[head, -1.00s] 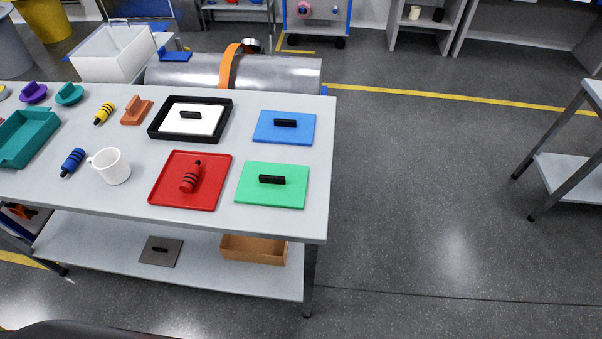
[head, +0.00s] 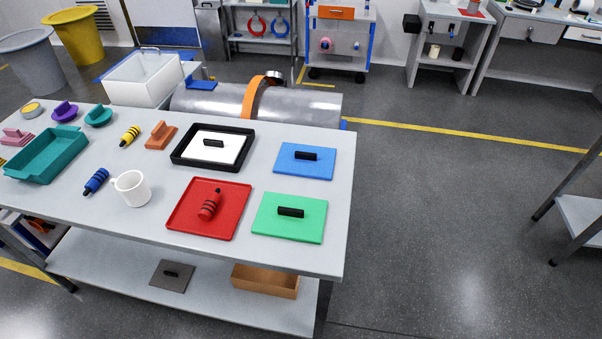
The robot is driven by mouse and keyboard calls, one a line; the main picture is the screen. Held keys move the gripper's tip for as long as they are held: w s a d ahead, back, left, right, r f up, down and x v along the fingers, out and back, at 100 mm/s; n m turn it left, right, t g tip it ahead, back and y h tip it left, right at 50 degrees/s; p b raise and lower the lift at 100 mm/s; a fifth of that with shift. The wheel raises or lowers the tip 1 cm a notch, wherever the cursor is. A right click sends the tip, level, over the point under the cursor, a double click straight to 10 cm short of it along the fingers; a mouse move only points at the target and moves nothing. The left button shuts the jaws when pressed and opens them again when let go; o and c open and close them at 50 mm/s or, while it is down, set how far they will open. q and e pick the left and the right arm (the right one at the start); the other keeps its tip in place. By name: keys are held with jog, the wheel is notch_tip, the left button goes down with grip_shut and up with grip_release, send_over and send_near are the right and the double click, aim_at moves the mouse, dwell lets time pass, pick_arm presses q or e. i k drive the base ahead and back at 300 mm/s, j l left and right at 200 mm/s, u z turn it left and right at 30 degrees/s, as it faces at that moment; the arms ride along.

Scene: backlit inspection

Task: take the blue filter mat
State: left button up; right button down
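The blue filter mat (head: 290,168) is a flat blue rectangle with a black handle on top. It lies flat at the back right of the grey table (head: 330,225), near its right edge. A green mat (head: 270,222) with a black handle lies in front of it, apart from it. A white mat (head: 235,150) with a black handle lies in a black frame tray (head: 181,158) to its left. Neither of my grippers shows in the head view.
A red tray (head: 228,226) holding a red ringed cylinder (head: 209,206), a white mug (head: 135,190) and a teal tray (head: 45,155) stand on the table. A metal cylinder with an orange band (head: 255,98) lies behind it. Floor to the right is clear up to another table (head: 580,215).

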aim_at(317, 162)
jog(key=i+l+u, duration=0.2)
jog(key=l, duration=1)
jog(key=i+l+u, duration=0.15)
jog(key=l, duration=1.05)
jog(key=l+u, duration=0.2)
jog(key=l, duration=1)
jog(key=i+j, duration=0.1)
jog(key=j, duration=0.25)
jog(key=i+j+z, duration=0.1)
jog(key=j, duration=0.25)
jog(key=i+j+z, duration=0.1)
jog(key=j, duration=0.3)
